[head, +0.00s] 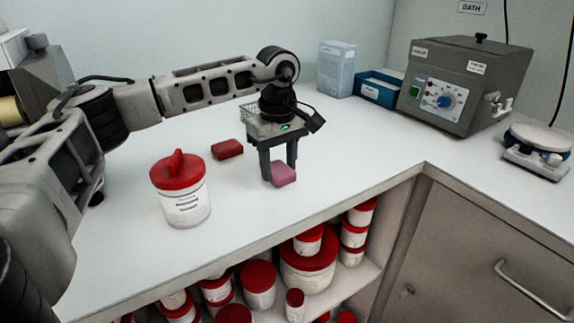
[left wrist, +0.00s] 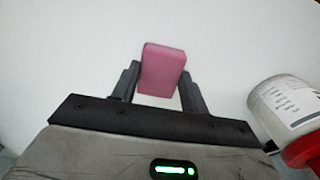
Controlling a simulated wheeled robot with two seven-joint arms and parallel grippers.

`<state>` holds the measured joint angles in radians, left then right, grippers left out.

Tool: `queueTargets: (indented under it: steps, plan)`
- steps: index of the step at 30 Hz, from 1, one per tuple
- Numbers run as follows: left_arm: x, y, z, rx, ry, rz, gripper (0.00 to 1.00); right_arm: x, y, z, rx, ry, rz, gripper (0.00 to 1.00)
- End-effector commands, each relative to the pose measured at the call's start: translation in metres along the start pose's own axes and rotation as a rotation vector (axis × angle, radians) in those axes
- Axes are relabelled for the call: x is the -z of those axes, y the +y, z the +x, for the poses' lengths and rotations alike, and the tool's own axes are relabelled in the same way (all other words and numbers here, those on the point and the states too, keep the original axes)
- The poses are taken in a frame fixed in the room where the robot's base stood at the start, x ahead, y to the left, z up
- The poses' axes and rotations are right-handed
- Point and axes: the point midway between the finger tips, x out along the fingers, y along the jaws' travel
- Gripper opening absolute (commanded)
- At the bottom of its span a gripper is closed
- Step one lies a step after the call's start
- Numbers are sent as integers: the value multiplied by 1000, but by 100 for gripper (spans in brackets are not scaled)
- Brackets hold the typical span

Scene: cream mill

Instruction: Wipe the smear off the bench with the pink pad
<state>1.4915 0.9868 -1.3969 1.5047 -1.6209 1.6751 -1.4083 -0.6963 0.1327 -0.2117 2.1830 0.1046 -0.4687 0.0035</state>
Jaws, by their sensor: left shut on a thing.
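The pink pad (head: 284,174) is a small block held between the fingers of my left gripper (head: 279,170), low over the white bench (head: 330,150). Its edge seems to be at or near the bench surface; I cannot tell if it touches. In the left wrist view the pink pad (left wrist: 162,70) sits between both fingertips of my left gripper (left wrist: 162,82), with plain white bench behind it. I can make out no smear on the bench in either view. My right gripper is not in view.
A white jar with a red lid (head: 182,190) stands left of the gripper, and a dark red block (head: 227,149) lies behind it. Red-lidded jars fill the shelf below.

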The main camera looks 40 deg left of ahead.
Motion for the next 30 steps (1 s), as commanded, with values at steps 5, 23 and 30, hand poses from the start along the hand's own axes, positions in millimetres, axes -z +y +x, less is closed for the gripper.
queueTargets:
  steps: [5, 23, 30]
  plan:
    - [17, -5, -1, 2, 2, -5, 26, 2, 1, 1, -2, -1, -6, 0]
    - [32, -10, -48, 1, 1, -2, 26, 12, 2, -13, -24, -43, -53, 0]
    - [31, -9, -70, 0, 1, -2, 26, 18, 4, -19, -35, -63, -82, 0]
